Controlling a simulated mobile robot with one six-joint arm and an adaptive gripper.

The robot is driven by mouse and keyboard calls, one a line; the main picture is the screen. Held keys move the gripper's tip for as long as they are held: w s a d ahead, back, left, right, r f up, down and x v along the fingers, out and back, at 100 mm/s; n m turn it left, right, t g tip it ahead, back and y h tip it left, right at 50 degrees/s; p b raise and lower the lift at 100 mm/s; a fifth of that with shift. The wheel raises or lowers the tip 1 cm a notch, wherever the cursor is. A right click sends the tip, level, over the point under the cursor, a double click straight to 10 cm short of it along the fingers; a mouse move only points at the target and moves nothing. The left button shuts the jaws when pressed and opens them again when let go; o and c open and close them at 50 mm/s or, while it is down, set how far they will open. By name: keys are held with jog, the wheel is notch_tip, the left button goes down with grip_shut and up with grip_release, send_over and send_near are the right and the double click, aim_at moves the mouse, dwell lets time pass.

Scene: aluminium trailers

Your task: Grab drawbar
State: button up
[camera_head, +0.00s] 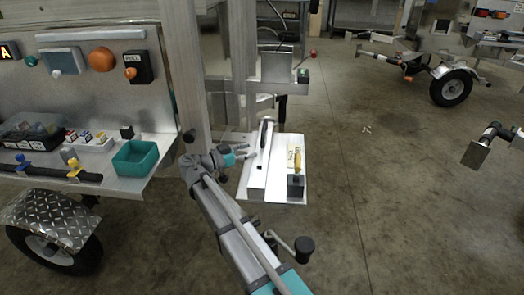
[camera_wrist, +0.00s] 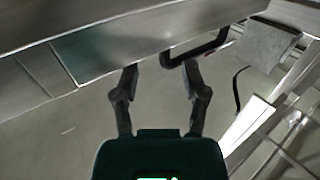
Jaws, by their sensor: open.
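My gripper (camera_wrist: 161,74) is open and empty in the wrist view, with its two fingers apart. A pale metal beam (camera_wrist: 110,52) crosses just ahead of the fingertips, and a black loop-shaped handle (camera_wrist: 208,48) is fixed to it by the right finger. I take this beam to be the drawbar, but cannot tell for sure. In the head view, my gripper (camera_head: 243,153) is left of a bright metal bar (camera_head: 258,170) with an upright black handle (camera_head: 265,133). Contact cannot be told.
A trailer side with a panel and shelf stands left, with a teal bin (camera_head: 135,158) on the shelf. A metal post (camera_head: 185,70) rises behind my arm. A yellow item (camera_head: 294,160) and a black block (camera_head: 295,186) are on the plate.

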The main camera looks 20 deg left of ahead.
aim_at(261, 144)
jog(key=shift+w+d, duration=0.15)
jog(key=shift+x, duration=2.6)
jog(key=shift+w, duration=0.15)
grip_shut()
jog(key=shift+r, duration=0.15)
